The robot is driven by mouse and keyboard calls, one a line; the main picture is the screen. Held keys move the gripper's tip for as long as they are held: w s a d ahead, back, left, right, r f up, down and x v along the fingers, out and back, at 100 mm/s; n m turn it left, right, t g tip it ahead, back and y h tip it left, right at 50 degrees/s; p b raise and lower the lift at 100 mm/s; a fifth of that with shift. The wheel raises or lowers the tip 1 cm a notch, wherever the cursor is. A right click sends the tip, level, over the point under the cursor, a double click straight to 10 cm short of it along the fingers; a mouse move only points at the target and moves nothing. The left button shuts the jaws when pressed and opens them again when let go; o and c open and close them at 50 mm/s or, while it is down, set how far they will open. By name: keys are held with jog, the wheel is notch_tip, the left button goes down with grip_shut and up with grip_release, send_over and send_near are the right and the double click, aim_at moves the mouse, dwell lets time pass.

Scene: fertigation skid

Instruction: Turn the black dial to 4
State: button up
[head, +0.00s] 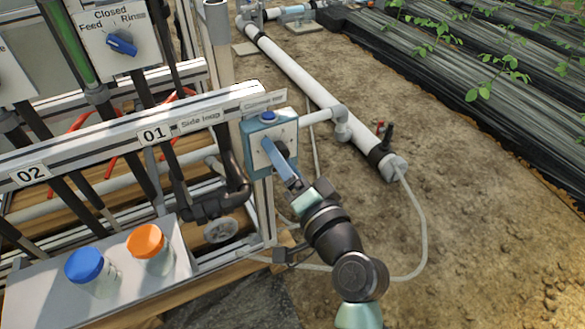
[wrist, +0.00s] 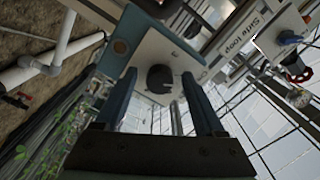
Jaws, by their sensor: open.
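The black dial (wrist: 160,79) sits on the pale front plate of a teal control box (head: 257,133). In the wrist view it shows as a round dark knob with a lighter mark near its lower edge; the scale numbers cannot be read. In the head view the dial (head: 282,149) is partly hidden by my gripper. My gripper (head: 278,160) is in front of the box, pointing at the plate. In the wrist view its two blue fingers (wrist: 157,83) are apart, one on each side of the dial, with visible gaps. Whether the tips reach past the knob cannot be told.
A blue button (head: 268,117) tops the box. A rail labelled 01 and 02 (head: 95,140) runs left. A blue selector (head: 121,44) sits on an upper panel.

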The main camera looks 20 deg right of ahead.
jog(key=s+p, duration=0.3)
jog(key=s, duration=1)
jog(key=shift+d, duration=0.2)
jog(key=shift+w, duration=0.1)
